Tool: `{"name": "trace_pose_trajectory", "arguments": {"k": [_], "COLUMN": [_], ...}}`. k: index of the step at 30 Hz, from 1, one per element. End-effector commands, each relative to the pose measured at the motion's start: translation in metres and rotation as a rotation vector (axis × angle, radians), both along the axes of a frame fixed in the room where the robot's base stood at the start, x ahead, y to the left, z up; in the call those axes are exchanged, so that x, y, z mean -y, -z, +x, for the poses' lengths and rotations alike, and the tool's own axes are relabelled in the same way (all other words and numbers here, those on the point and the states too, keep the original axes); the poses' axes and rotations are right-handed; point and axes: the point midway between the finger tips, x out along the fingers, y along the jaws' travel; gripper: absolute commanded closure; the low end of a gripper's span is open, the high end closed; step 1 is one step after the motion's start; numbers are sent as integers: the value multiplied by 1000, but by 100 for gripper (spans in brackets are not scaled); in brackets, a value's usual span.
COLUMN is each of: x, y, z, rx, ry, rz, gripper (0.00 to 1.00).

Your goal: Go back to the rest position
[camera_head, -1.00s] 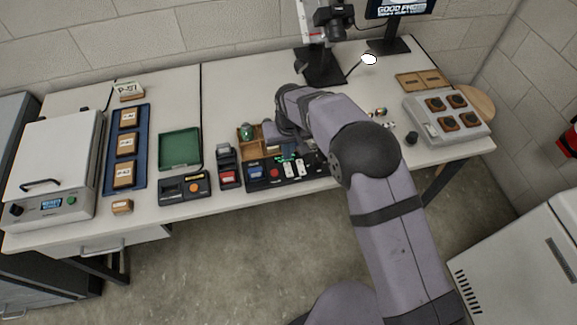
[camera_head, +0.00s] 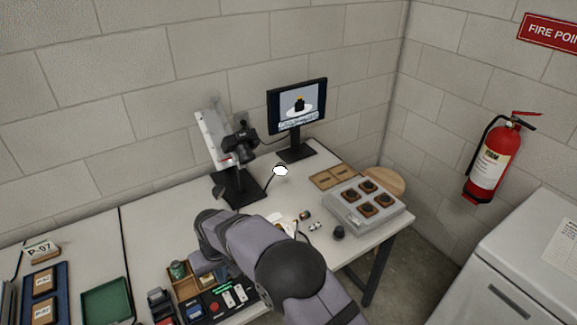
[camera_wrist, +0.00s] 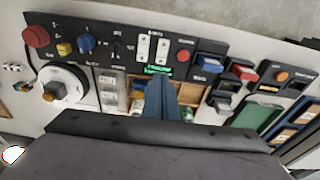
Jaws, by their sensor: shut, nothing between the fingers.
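My gripper (camera_wrist: 160,98) shows in the wrist view as blue-grey fingers closed together, with nothing between them. It points over the black control panel (camera_wrist: 110,42), with the wooden compartment tray (camera_wrist: 192,93) partly hidden behind the fingers. In the head view my arm bends down over the same panel (camera_head: 238,298) and wooden tray (camera_head: 180,284). The fingertips are hard to make out there. I cannot tell how high the fingers are above the table.
A camera stand (camera_head: 238,188) and a monitor (camera_head: 297,105) stand at the back. A grey box with several dark pieces (camera_head: 338,205) is at the right. A green tray (camera_head: 107,302) lies left. A fire extinguisher (camera_head: 492,160) hangs on the right wall. Small parts (camera_head: 314,226) lie mid-table.

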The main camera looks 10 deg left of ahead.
Motion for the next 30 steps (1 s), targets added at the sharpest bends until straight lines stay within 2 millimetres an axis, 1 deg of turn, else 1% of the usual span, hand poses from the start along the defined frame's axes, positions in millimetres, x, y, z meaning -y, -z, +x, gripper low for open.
{"name": "trace_pose_trajectory", "arguments": {"k": [1, 5, 8, 9, 11, 12, 14, 15, 17, 18, 20, 21, 23, 24, 27, 30], "x": [-2, 26, 60, 78, 102, 119, 144, 162, 189, 207, 235, 253, 280, 297, 333, 362], "y": [0, 29, 56, 65, 71, 71, 67, 62, 53, 46, 34, 25, 11, 3, -18, -35], "z": [1, -21, -49, -64, -83, -97, -111, -120, -130, -136, -145, -151, -159, -165, -177, -186], "rx": [9, -43, -106, -136, -173, -196, -225, -244, -270, -287, -308, -322, -339, -347, -360, -354], "ry": [-23, -44, -58, -64, -71, -76, -72, -61, -38, -15, 22, 53, 107, 145, 243, 349], "rz": [8, -57, -132, -166, -209, -234, -263, -280, -299, -309, -317, -320, -316, -312, -291, -256], "gripper": [100, 100, 100, 100, 100, 100, 100, 100, 100, 100, 100, 100, 100, 100, 100, 100]}}
